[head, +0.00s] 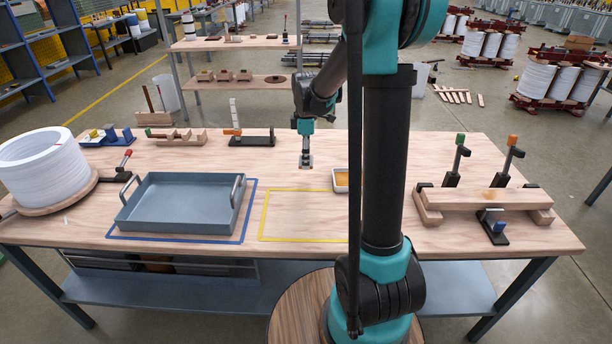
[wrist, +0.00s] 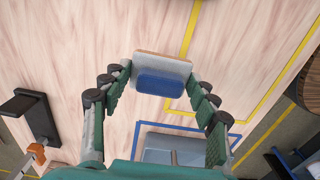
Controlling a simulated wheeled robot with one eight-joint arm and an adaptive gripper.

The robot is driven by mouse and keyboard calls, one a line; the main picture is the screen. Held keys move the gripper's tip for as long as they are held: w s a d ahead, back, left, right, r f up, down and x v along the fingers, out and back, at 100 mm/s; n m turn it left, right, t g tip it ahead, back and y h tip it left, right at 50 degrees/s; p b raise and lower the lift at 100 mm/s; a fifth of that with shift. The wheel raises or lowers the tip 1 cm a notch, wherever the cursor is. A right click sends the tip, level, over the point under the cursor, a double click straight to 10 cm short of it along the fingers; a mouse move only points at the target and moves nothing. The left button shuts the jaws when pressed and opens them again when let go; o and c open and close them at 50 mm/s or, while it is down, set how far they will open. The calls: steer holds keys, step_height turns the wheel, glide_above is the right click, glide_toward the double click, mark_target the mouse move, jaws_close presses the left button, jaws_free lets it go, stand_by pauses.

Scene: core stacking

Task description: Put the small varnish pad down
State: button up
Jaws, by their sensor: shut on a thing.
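The small varnish pad (wrist: 160,75) is a pale block with a wood-coloured edge and a blue piece on it. In the wrist view it sits between both fingertips of my gripper (wrist: 158,77), which is shut on it. In the head view my gripper (head: 306,160) points down over the back middle of the wooden table (head: 290,175), behind the yellow outline (head: 264,215). The pad is small there, and I cannot tell whether it touches the table. A white dish with amber contents (head: 341,180) is right of the gripper, partly hidden by my arm.
A grey-blue tray (head: 180,205) stands inside a blue outline (head: 250,215) at left. A white roll (head: 45,165) is at far left. Clamps and fixtures (head: 252,137) line the back edge. A wooden beam (head: 490,198) lies at right. The yellow outline's visible inside is bare.

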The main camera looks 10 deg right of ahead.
mark_target(306, 183)
steer(key=shift+f, duration=4)
steer(key=shift+f, duration=0.1)
steer(key=o, duration=1.3)
step_height(306, 183, up, 11)
steer(key=shift+r, duration=0.15)
steer(key=shift+s+r, duration=0.15)
steer(key=shift+r, duration=0.25)
steer(key=s+d+f+m+t, duration=0.1)
steer(key=s+f+m, duration=0.2)
steer(key=s+m, duration=0.2)
steer(key=s+d+f+m+t, duration=0.1)
steer(key=s+m, duration=0.4)
steer(key=s, duration=0.6)
steer(key=s+d+f+m+t, duration=0.2)
steer(key=s+f+m, duration=0.2)
steer(key=s, duration=0.3)
steer(key=shift+s+f+m, duration=0.3)
steer(key=shift+s+m, duration=0.1)
steer(key=shift+m, duration=0.5)
